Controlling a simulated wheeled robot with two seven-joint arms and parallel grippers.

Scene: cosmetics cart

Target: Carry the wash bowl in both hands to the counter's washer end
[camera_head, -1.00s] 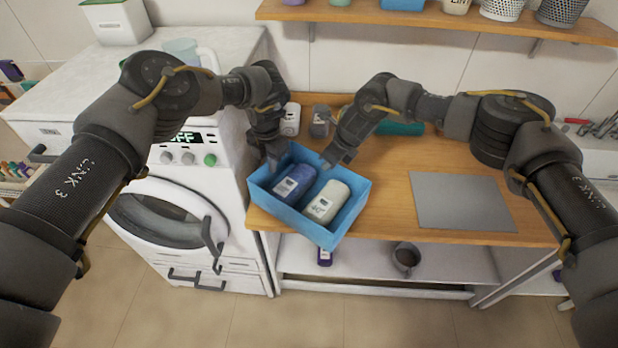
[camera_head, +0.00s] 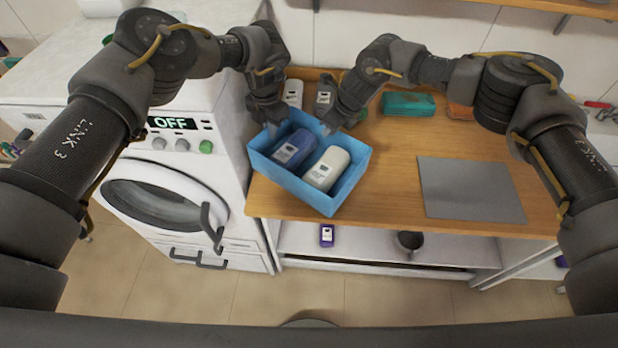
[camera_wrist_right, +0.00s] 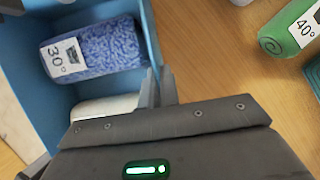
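The wash bowl (camera_head: 292,184), a blue rectangular box, is at the counter's left end beside the washer (camera_head: 178,190). Inside lie a blue rolled item (camera_head: 293,148) and a cream one (camera_head: 327,168). My left gripper (camera_head: 268,122) is at the bowl's back left rim; its fingers look shut there, partly hidden. My right gripper (camera_head: 338,124) is at the back right rim. In the right wrist view its fingers (camera_wrist_right: 157,92) straddle the bowl's blue wall (camera_wrist_right: 150,38) closely. I cannot tell whether the bowl rests on the counter (camera_head: 390,180) or hovers just above it.
A grey mat (camera_head: 470,190) lies on the counter to the right. Small containers (camera_head: 293,93) and a teal folded item (camera_head: 408,104) stand behind the bowl. A shelf below holds a dark mug (camera_head: 410,241) and a purple item (camera_head: 326,236). Wood between bowl and mat is clear.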

